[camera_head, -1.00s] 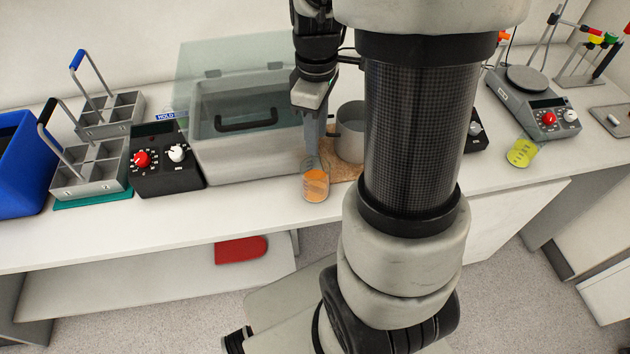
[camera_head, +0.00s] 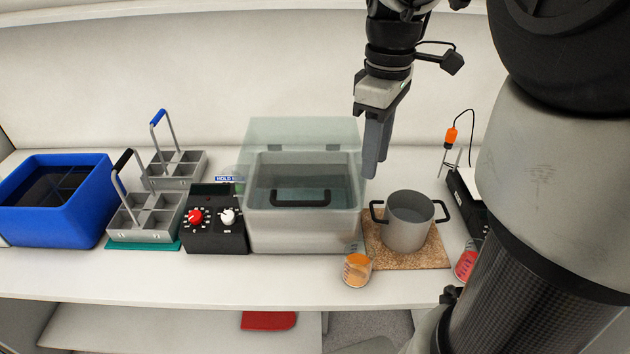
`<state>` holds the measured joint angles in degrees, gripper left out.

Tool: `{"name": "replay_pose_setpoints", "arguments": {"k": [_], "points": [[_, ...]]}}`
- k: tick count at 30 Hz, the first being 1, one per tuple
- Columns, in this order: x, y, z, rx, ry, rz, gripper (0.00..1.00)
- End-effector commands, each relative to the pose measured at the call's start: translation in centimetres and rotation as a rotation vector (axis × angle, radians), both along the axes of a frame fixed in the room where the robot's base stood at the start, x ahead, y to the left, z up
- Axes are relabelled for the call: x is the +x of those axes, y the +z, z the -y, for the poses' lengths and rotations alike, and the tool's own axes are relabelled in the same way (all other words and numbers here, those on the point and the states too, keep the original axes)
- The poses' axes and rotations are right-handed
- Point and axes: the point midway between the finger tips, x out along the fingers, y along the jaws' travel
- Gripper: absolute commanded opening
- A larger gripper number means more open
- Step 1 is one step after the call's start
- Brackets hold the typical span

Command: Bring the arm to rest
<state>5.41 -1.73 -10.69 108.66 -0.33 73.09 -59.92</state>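My gripper (camera_head: 371,172) hangs pointing down above the bench, with nothing seen in it. Its fingers appear side on, so the gap between them cannot be made out. It is up and behind a beaker of orange liquid (camera_head: 357,270), which stands upright at the bench's front edge, apart from the gripper. A grey pot (camera_head: 408,222) with black handles stands on a cork mat (camera_head: 437,253) to the right of and below the gripper. My arm covers the right side of the view.
A water bath (camera_head: 262,231) with a raised clear lid stands left of the gripper. Farther left are a black control box (camera_head: 216,238), two grey caddies with handles and a blue bin (camera_head: 91,213). A beaker of red liquid (camera_head: 466,264) is partly hidden by my arm.

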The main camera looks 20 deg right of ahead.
Motion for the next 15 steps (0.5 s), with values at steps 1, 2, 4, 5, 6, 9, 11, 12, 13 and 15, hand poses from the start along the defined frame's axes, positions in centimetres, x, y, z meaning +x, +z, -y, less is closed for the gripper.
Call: {"name": "replay_pose_setpoints", "arguments": {"k": [1, 2, 4, 5, 6, 9, 11, 12, 13, 15], "points": [[0.1, 0.4, 0.0, -0.001, 0.0, 0.002, 0.33], [0.0, 0.6, 0.0, -0.001, 0.0, 0.002, 0.33], [0.0, 0.8, 0.0, 0.0, 0.0, 0.0, 0.33], [0.0, 0.8, 0.0, 0.0, 0.0, 0.0, 0.33], [0.0, 0.9, 0.0, 0.0, 0.0, 0.0, 0.33], [0.0, 0.9, 0.0, 0.0, 0.0, 0.0, 0.33], [-0.1, 0.9, -0.1, 0.0, -0.002, 0.003, 0.33], [-0.2, 1.0, -0.2, 0.0, -0.011, 0.01, 0.33], [-0.4, 1.1, -0.5, 0.0, -0.022, 0.019, 0.33], [-1.1, 1.5, -1.4, 0.002, -0.071, 0.054, 0.33]]}}
